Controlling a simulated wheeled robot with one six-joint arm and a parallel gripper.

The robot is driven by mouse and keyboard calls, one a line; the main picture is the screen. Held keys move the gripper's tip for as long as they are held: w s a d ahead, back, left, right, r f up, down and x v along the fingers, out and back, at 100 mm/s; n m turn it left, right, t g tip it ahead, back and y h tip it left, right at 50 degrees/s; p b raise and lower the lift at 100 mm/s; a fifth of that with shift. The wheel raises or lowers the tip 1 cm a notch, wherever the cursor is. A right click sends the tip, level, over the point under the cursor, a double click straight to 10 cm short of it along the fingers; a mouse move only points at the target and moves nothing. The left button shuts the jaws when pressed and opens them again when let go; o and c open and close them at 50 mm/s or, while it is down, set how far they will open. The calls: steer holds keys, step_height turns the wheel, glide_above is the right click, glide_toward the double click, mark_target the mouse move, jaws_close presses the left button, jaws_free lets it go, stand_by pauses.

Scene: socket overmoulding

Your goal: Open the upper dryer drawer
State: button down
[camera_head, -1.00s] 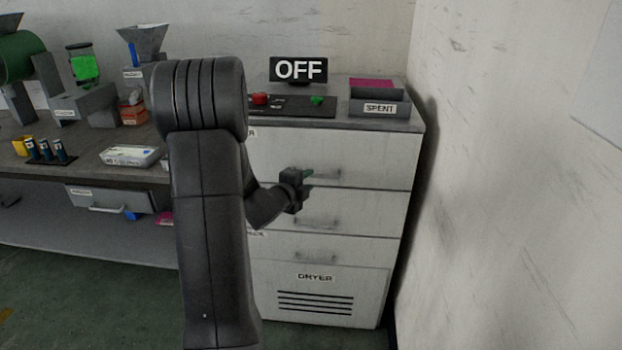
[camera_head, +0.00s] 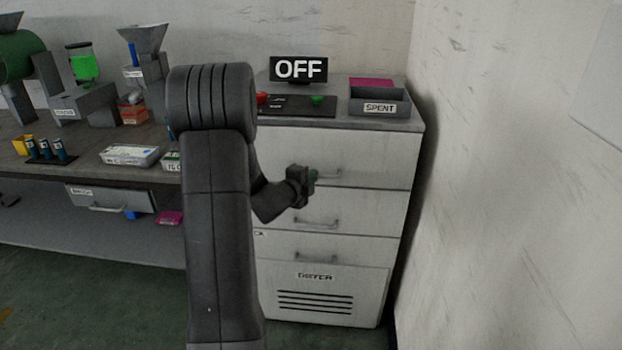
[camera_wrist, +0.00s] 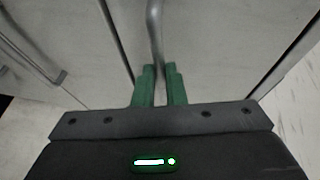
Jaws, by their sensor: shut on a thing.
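The dryer (camera_head: 372,285) is a pale grey cabinet with several stacked fronts. Its upper drawer (camera_head: 375,155) looks flush with the cabinet. The upper drawer's handle is a horizontal metal bar (camera_head: 334,173), partly hidden by my gripper (camera_head: 314,175). In the wrist view the bar (camera_wrist: 154,30) runs down between the two green fingers of my gripper (camera_wrist: 160,72), which are shut on it. My arm hides the left part of the dryer.
Two more handles (camera_head: 317,221) sit on the fronts below. A SPENT bin (camera_head: 380,108), a control panel (camera_head: 300,105) and an OFF sign (camera_head: 299,69) stand on top. A wall (camera_head: 510,180) rises close on the right. A workbench (camera_head: 60,165) stands at left.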

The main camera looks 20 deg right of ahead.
steer(key=s+a+b, duration=0.3)
steer(key=s+a, duration=0.4)
steer(key=s, duration=0.4)
steer(key=s+a+b, duration=0.4)
steer(key=s+a, duration=0.3)
steer(key=s, duration=0.4)
steer(key=shift+s, duration=0.3)
steer(key=c, duration=1.5)
jaws_free()
steer(key=p+v, duration=0.2)
steer(key=v, duration=1.1)
steer(key=shift+s+a+p, duration=0.2)
steer(key=shift+a+p, duration=0.05)
steer(key=shift+p, duration=0.05)
